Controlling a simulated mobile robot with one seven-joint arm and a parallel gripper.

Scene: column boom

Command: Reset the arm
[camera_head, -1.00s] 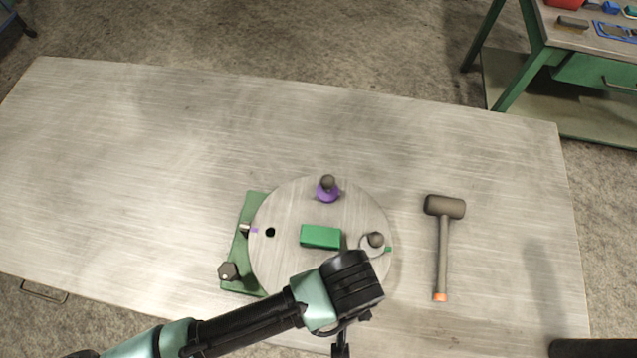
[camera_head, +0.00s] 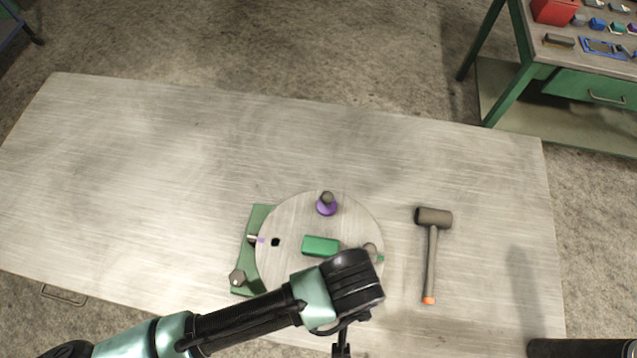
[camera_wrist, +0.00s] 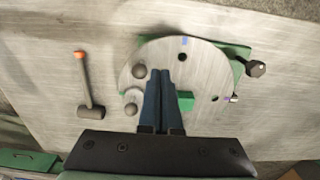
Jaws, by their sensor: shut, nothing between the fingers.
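My gripper (camera_head: 342,349) hangs at the end of my arm at the lower middle of the head view. In the wrist view my gripper (camera_wrist: 160,73) shows its two dark fingers side by side, shut and empty. Behind the fingers is a round grey disc (camera_head: 290,215) on a green base (camera_head: 262,217). The disc carries a green block (camera_head: 320,245), a purple-based knob (camera_head: 327,204) and another dark knob (camera_head: 370,250) partly hidden by my arm. The fingers overlap the disc in the wrist view; I cannot tell their height above it.
A mallet (camera_head: 431,255) with an orange handle end lies on the metal table (camera_head: 180,160), right of the disc. The table's left part is clear. A green workbench (camera_head: 560,75) with a red box (camera_head: 555,11) and small parts stands at the top right.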

